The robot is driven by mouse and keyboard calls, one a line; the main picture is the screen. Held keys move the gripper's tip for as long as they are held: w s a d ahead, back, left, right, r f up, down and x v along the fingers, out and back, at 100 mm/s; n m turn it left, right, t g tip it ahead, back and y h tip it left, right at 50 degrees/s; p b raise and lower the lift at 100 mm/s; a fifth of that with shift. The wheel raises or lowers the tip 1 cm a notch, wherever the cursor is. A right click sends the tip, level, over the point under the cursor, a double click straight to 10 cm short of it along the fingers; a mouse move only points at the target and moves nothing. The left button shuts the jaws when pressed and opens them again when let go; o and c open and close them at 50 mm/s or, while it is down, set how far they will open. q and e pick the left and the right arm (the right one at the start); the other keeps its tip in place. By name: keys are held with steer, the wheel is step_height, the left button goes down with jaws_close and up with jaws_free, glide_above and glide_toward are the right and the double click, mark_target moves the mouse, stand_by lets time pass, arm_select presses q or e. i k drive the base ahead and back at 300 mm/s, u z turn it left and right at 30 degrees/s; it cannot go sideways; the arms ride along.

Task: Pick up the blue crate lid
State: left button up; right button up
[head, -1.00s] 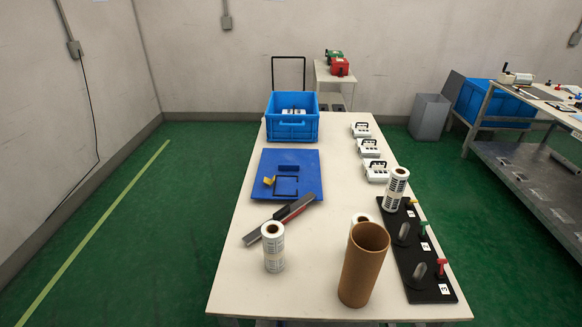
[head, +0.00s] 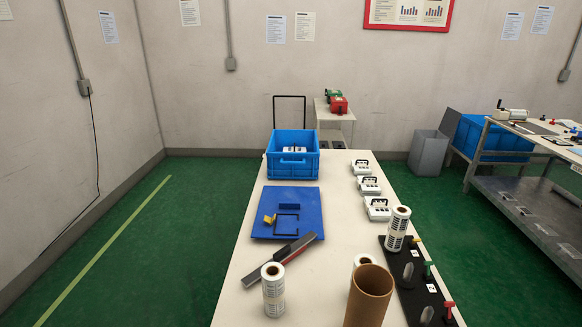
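The blue crate lid (head: 302,197) lies flat on the long white table, in front of the open blue crate (head: 292,167). A yellow piece (head: 269,219), a small dark blue block (head: 289,206) and a black U-shaped bracket (head: 287,233) lie on the lid. The crate holds a white device (head: 294,150). Neither of my grippers shows in the head view.
A grey and red bar tool (head: 279,259) lies just before the lid. Label rolls (head: 273,290) and a brown tube (head: 368,296) stand nearer. White keypad units (head: 369,186) line the right side, above a black pegged board (head: 412,272). Green floor is free left of the table.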

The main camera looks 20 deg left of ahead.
mark_target(290, 207)
steer(key=k, duration=1.65)
steer(key=u, duration=1.55)
steer(key=i, duration=4.95)
steer(key=z, duration=0.75)
